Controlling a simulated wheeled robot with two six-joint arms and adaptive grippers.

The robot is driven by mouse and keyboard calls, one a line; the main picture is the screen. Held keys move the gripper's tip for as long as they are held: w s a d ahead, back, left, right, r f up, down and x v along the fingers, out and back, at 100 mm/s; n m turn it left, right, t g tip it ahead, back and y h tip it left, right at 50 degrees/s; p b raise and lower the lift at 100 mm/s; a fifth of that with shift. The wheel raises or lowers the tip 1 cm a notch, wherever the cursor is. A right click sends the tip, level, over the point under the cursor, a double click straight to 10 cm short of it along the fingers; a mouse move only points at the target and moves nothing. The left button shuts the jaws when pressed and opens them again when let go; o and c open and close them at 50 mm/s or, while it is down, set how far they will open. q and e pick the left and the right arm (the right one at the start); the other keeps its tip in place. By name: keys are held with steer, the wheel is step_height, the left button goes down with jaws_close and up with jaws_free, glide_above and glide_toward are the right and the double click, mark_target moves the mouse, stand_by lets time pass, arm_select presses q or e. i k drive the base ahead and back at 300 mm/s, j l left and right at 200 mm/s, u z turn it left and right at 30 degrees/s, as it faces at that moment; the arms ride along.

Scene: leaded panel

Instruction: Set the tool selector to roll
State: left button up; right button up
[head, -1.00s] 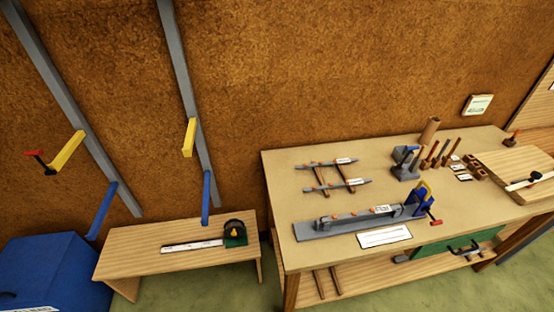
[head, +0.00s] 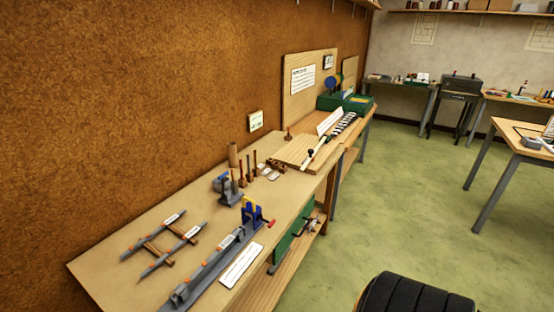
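I cannot pick out a labelled tool selector or a "roll" mark at this size. A green machine (head: 354,103) with a blue round part (head: 334,84) stands at the far end of the benches along the brown wall. A backboard with a white notice (head: 303,80) and a small framed card (head: 328,62) is behind it. Any writing is too small to read. Neither of my grippers is in view.
The near workbench (head: 120,258) holds a long grey fixture (head: 215,270), grey rails (head: 158,235), upright tools and a wooden board (head: 300,150). A black ribbed rounded object (head: 418,294) is at the bottom. Green floor (head: 420,190) is open to the right.

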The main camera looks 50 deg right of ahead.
mark_target(271, 223)
steer(key=z, duration=1.45)
